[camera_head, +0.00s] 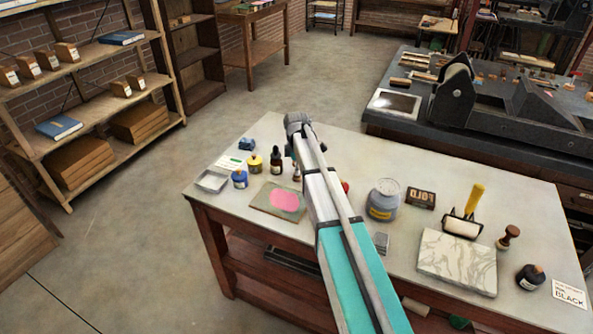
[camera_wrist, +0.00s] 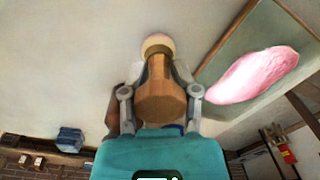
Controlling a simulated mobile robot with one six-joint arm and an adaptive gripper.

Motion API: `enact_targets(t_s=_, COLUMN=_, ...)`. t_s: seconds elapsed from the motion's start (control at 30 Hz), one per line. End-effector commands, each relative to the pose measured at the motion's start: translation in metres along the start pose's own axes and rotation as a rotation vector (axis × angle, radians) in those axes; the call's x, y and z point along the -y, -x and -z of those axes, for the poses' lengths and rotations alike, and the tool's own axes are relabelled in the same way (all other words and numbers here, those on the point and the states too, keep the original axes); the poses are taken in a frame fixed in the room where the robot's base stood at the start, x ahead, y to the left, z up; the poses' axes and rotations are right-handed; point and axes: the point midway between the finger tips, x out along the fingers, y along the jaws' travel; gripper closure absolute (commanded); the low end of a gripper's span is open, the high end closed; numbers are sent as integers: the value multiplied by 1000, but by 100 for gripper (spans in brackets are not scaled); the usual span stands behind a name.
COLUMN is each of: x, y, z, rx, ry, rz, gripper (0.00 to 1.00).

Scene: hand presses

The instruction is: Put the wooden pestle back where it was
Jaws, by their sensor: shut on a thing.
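In the wrist view my gripper (camera_wrist: 159,96) is shut on the wooden pestle (camera_wrist: 160,84), its fingers on either side of the handle. The pestle has a faceted brown wooden body and a pale rounded end (camera_wrist: 157,42) pointing away from the gripper over the light tabletop. I cannot tell whether that end touches the table. In the head view my arm covers the middle of the worktable (camera_head: 225,180). I cannot make out the fingers or the pestle clearly there. A slab with a pink patch (camera_head: 285,200) lies just left of the arm, and its pink patch also shows in the wrist view (camera_wrist: 255,74).
Small bottles (camera_head: 255,163), a clear tray (camera_head: 212,181) and a blue item (camera_head: 246,144) crowd the table's left.

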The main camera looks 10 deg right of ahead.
Motion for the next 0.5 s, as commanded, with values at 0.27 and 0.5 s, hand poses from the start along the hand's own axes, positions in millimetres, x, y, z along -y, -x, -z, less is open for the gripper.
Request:
enact_targets(t_s=0.27, x=0, y=-4, z=0, rx=0, ry=0, rz=0, gripper=100)
enact_targets(t_s=0.5, x=0, y=-2, z=0, rx=0, ry=0, rz=0, gripper=24)
